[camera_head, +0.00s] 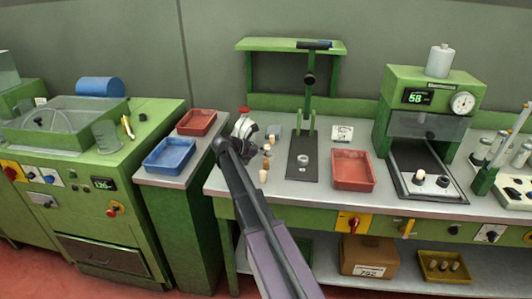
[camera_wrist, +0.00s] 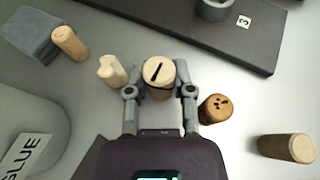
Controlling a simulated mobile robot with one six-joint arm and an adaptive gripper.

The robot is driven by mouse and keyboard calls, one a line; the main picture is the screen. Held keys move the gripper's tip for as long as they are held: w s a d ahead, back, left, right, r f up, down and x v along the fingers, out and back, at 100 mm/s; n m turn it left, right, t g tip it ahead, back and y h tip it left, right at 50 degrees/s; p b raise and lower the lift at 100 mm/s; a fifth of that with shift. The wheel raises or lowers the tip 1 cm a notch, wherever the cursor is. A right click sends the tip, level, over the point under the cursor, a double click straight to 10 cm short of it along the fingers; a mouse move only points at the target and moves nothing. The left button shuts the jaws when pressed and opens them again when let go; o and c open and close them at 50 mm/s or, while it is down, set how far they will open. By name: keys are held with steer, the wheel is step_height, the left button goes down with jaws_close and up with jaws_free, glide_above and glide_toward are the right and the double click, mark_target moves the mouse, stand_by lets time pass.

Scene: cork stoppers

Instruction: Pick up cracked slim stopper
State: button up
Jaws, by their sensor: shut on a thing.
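The cracked slim stopper (camera_wrist: 158,72) is pale cork with a dark slit-like line across its top. In the wrist view it is between the two fingers of my gripper (camera_wrist: 160,88), which is shut on it. Its lower side is partly hidden by the fingers, and I cannot tell whether it touches the bench. A waisted pale stopper (camera_wrist: 111,70) stands close to the left finger. A brown stopper with dark spots (camera_wrist: 216,108) is close to the right finger. In the head view my arm hides much of this spot.
A glue bottle (camera_wrist: 35,115) is at lower left. A dark stand base (camera_wrist: 200,28) lies behind. A red tray (camera_head: 353,184) and blue tray (camera_head: 169,168) are farther off.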

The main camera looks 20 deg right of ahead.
steer(key=shift+r+p, duration=0.35)
steer(key=shift+r, duration=0.35)
steer(key=s+d, duration=0.1)
steer(key=s, duration=0.4)
steer(key=s+d+r+p, duration=0.1)
steer(key=s, duration=0.4)
steer(key=s+d, duration=0.1)
steer(key=s, duration=0.4)
steer(key=shift+s+r, duration=0.2)
steer(key=shift+s, duration=0.2)
steer(key=shift+p, duration=0.3)
